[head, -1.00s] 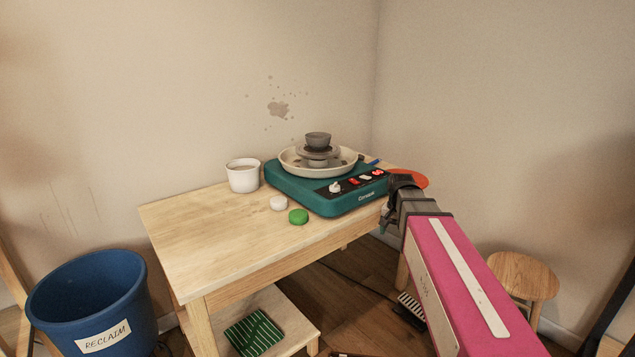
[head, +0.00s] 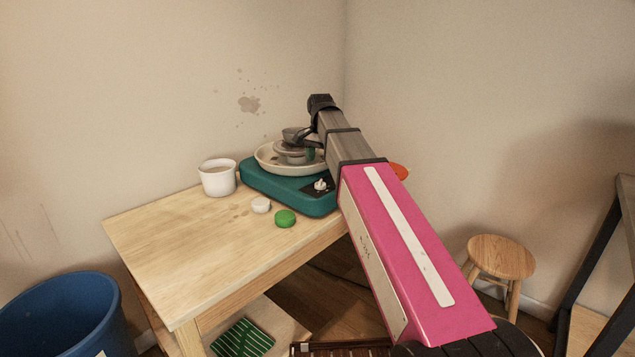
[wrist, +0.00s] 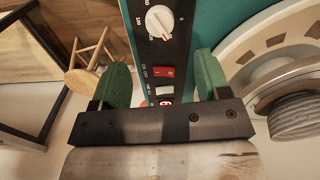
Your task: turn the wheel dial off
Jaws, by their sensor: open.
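The pottery wheel (head: 290,190) is a teal box on the table with a cream splash pan (head: 262,160) and a grey wheel head. Its white dial (head: 320,184) sits on a black control panel at the front. In the wrist view the dial (wrist: 159,21) is at the top, with a pointer line and printed numbers around it. My gripper (wrist: 162,66) is open and empty, its green-padded fingers spread either side of the panel, with the dial beyond the fingertips. In the head view my arm hides most of the gripper and part of the panel.
A red switch (wrist: 163,71) lies between my fingers in the wrist view. The table's left part (head: 190,235) is clear.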

